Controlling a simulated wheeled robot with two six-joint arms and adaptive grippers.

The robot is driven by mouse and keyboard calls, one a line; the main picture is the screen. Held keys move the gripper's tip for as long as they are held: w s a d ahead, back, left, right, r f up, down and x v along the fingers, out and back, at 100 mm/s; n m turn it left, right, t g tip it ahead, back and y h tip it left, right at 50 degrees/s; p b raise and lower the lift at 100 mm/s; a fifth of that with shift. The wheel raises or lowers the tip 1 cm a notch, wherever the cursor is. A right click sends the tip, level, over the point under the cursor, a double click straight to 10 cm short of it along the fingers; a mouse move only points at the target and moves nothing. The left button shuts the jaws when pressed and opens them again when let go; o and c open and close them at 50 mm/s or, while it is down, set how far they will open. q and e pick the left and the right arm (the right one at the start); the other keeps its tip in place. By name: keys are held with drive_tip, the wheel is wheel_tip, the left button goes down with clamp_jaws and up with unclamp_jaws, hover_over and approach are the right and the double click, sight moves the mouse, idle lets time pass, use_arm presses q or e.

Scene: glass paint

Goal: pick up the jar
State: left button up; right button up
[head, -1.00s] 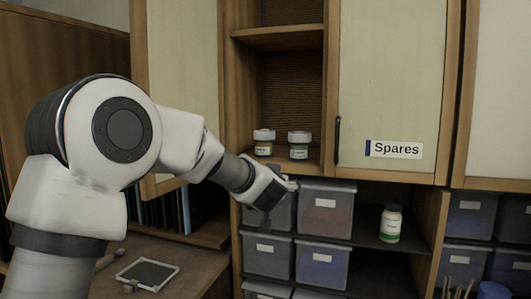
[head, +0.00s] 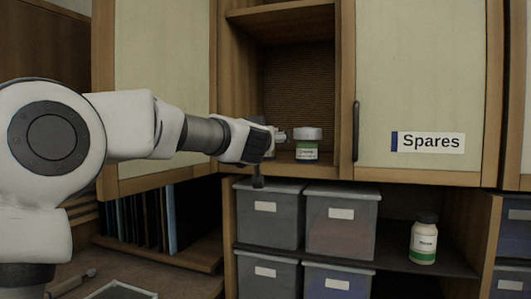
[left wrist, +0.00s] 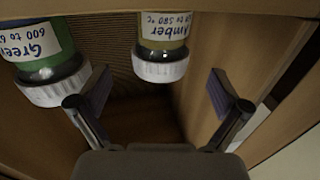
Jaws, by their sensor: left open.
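My left gripper (head: 272,137) is open at the shelf of the open cabinet, in front of the amber jar, which it mostly hides in the head view. In the left wrist view, which looks upside down, the amber jar (left wrist: 162,45) with its white lid lies ahead, between the lines of the two spread fingers (left wrist: 158,97). The fingers do not appear to touch it. A green jar (head: 307,146) with a white lid stands on the shelf just right of the gripper. It also shows at the left in the wrist view (left wrist: 45,60), close to one finger.
The cabinet door marked Spares (head: 428,142) is closed at the right. Grey bins (head: 268,218) stand below the shelf. A white bottle with a green label (head: 424,242) stands on the lower shelf. Wooden cabinet walls enclose the jars closely.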

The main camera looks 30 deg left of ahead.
use_arm(q)
drive_tip(key=p+x, duration=0.1)
drive_tip(key=x, duration=0.5)
drive_tip(key=shift+a+f+p, duration=0.1)
drive_tip(key=shift+f+p, duration=0.15)
drive_tip(key=shift+p, duration=0.1)
drive_tip(key=shift+s, duration=0.1)
drive_tip(key=c, duration=0.3)
drive_tip(key=shift+r, duration=0.1)
drive_tip(key=c, duration=1.1)
drive_tip(key=shift+c, duration=0.2)
